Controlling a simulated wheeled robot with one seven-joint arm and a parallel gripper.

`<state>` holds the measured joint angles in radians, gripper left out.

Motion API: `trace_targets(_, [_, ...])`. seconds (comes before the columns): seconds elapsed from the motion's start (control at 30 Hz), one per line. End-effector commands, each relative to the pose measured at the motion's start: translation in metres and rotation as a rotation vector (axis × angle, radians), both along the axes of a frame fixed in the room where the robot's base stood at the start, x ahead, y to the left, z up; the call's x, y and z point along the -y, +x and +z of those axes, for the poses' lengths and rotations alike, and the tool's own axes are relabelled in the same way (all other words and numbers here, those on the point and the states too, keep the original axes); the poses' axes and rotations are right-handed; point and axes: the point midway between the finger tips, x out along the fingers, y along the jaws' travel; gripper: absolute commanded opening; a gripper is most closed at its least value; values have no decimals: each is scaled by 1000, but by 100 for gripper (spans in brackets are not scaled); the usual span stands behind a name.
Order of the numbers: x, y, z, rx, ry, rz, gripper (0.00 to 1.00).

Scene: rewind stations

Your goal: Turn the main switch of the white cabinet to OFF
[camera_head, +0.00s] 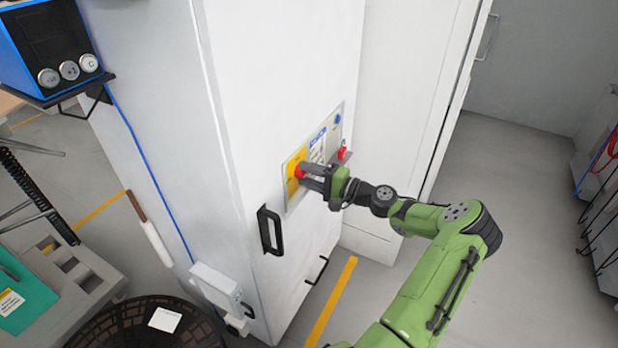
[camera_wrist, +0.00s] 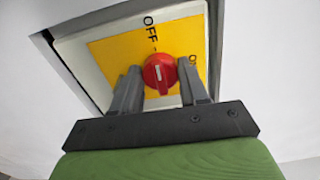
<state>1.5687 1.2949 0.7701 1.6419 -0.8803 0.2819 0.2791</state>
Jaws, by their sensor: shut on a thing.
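The white cabinet (camera_head: 275,75) stands in the middle of the head view, with a control panel (camera_head: 331,126) on its front. The main switch is a round red knob (camera_wrist: 160,73) on a yellow plate (camera_wrist: 115,50); it also shows in the head view (camera_head: 299,173). OFF is printed above the knob and ON to its right in the wrist view. The knob's short white mark stands nearly upright, roughly in line with OFF. My gripper (camera_wrist: 161,84) is shut on the knob, one finger on each side. The fingers hide part of the plate.
Another red control (camera_head: 343,153) is on the panel's right, close to my gripper. A black handle (camera_head: 270,231) sits below left. A grey box (camera_head: 218,287) is on the cabinet's side, above a dark round basket (camera_head: 150,335).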

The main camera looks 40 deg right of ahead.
Motion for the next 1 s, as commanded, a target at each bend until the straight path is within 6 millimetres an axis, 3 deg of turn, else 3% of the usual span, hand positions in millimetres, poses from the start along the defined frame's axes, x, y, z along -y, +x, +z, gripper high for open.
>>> trace_targets(0.67, [0, 0, -2, 16, -58, 1, 13])
trace_targets(0.7, [0, 0, -2, 16, -58, 1, 46])
trace_targets(0.87, [0, 0, -2, 16, -57, 1, 69])
trace_targets(1.0, [0, 0, -3, 14, -56, 1, 69])
